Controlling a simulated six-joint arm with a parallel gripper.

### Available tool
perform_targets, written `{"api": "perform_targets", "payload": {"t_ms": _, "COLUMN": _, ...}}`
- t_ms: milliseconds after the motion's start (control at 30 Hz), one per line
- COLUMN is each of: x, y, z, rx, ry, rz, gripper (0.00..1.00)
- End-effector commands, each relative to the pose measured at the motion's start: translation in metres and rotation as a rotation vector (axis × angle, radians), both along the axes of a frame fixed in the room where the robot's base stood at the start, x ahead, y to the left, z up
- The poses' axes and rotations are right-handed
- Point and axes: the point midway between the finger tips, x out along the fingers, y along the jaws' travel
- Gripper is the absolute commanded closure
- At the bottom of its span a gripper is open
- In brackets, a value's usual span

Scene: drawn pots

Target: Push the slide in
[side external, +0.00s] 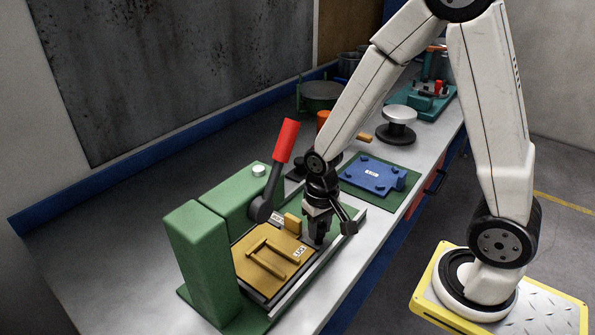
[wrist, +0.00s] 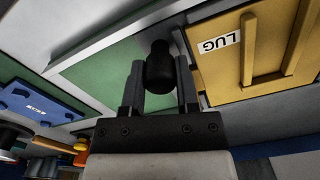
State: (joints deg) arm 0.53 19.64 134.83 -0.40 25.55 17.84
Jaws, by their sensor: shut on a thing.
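The slide (side external: 262,268) is a yellow-orange plate with raised bars and a white "LUG" label. It lies in a dark-edged track at the front of a green press (side external: 202,262). It also shows at the upper right of the wrist view (wrist: 262,75). My gripper (side external: 319,238) points down at the slide's right end, beside the label. In the wrist view its fingers (wrist: 159,82) are shut on a black knob (wrist: 160,62), one on each side. The knob stands close to the plate's edge; its join to the slide is hidden.
The press has a dark lever with a red grip (side external: 284,140) standing up beside my forearm. A blue plate (side external: 372,174) on a green base lies behind my gripper. A silver round-topped stand (side external: 397,117) is farther back. The bench (side external: 110,235) is bare at left.

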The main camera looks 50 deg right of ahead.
Motion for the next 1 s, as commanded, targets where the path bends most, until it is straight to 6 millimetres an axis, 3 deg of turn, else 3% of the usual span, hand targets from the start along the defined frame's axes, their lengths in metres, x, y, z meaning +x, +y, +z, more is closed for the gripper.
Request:
{"api": "perform_targets", "payload": {"t_ms": 233, "x": 0.0, "y": 0.005, "z": 0.0, "rx": 0.006, "ry": 0.001, "rz": -0.001, "gripper": 1.0}}
{"api": "perform_targets", "payload": {"t_ms": 267, "x": 0.0, "y": 0.005, "z": 0.0, "rx": 0.006, "ry": 0.001, "rz": -0.001, "gripper": 0.55}}
{"api": "perform_targets", "payload": {"t_ms": 300, "x": 0.0, "y": 0.005, "z": 0.0, "rx": 0.006, "ry": 0.001, "rz": -0.001, "gripper": 0.42}}
{"api": "perform_targets", "payload": {"t_ms": 367, "x": 0.0, "y": 0.004, "z": 0.0, "rx": 0.004, "ry": 0.001, "rz": 0.0, "gripper": 0.26}}
{"api": "perform_targets", "payload": {"t_ms": 767, "x": 0.0, "y": 0.003, "z": 0.001, "rx": 0.003, "ry": 0.0, "rz": 0.0, "gripper": 0.26}}
{"api": "perform_targets", "payload": {"t_ms": 1000, "x": 0.001, "y": 0.003, "z": 0.012, "rx": 0.003, "ry": -0.002, "rz": 0.0, "gripper": 0.26}}
